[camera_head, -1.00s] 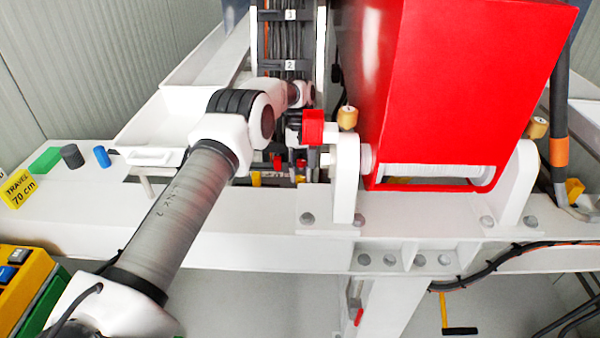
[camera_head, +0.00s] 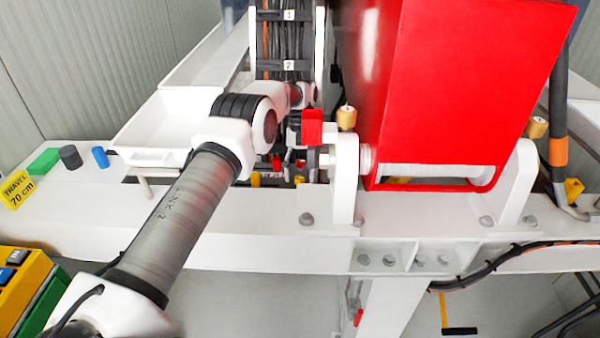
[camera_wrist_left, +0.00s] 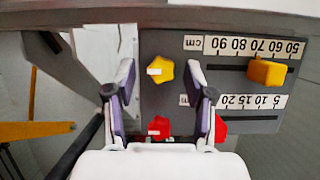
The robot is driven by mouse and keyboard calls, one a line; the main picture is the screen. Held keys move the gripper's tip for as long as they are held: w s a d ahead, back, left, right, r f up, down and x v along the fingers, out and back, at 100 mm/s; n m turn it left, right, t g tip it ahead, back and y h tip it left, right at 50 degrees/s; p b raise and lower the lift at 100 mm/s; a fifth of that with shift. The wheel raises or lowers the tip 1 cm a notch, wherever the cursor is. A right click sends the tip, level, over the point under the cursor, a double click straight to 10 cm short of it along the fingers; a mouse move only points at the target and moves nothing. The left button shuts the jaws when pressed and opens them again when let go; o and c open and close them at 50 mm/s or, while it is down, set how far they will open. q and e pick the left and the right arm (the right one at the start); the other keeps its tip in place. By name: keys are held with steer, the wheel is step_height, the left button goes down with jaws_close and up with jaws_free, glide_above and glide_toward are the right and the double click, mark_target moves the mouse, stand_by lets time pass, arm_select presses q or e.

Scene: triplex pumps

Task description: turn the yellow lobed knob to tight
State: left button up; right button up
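The yellow lobed knob (camera_wrist_left: 160,70) is on a grey panel in the left wrist view, with a white mark on its left side. My left gripper (camera_wrist_left: 161,72) is open, with one finger on each side of the knob in that view. Gaps show between the fingers and the knob, and I see no contact. How far the fingertips are from the panel is hard to tell. In the head view my left arm reaches in beside the red box, and its fingers are hidden there. My right gripper is not in view.
A yellow slider knob (camera_wrist_left: 267,71) sits between two cm scales right of the lobed knob. Red knobs (camera_wrist_left: 159,127) (camera_wrist_left: 220,129) lie below it, close to the fingers. A large red box (camera_head: 460,90) stands right of my arm. A white tray (camera_head: 155,135) is left.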

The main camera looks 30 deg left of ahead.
arm_select(q)
step_height(320, 180, up, 10)
stand_by(0.5)
